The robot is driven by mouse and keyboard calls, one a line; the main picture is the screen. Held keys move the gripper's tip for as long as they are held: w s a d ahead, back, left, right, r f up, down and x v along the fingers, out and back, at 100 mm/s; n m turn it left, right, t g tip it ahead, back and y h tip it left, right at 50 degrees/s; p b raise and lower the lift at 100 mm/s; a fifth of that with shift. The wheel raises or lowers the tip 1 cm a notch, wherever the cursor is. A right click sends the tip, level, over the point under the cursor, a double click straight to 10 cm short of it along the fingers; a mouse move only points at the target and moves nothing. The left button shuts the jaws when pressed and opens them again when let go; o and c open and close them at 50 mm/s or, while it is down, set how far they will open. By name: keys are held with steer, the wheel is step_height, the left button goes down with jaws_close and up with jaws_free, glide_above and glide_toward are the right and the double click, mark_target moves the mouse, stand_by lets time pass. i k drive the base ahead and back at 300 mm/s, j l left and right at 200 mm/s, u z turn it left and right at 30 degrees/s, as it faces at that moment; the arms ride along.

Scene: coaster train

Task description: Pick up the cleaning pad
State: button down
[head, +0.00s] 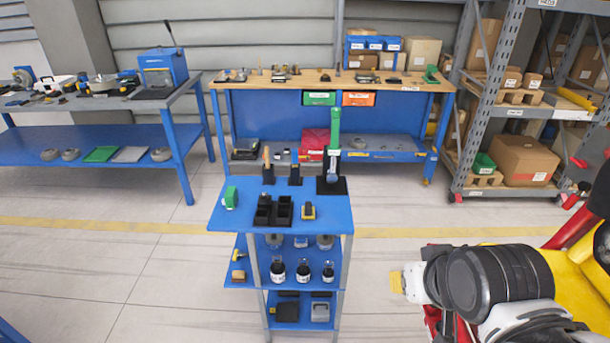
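I cannot tell for certain which thing is the cleaning pad. A small green block with a pale side (231,198) stands at the left edge of the blue cart's top (330,222). A small tan block (238,276) lies on the cart's lower left side shelf, below a yellow-handled tool (239,257). Either could be the pad. My arm shows at the lower right, apart from the cart. My gripper cannot be made out in this view.
The cart top also holds black bins (273,211), a yellow-and-black item (308,210) and a tall green-handled tool (334,145). Bottles (303,270) stand on its middle shelf. A workbench (330,85) and shelving rack (497,100) stand behind. Floor left of the cart is clear.

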mark_target(308, 211)
steer(key=z, duration=1.2)
steer(key=u, duration=1.55)
steer(key=i+l, duration=0.1)
steer(key=i, duration=0.45)
steer(key=i+l+u, duration=0.15)
steer(key=i, duration=0.4)
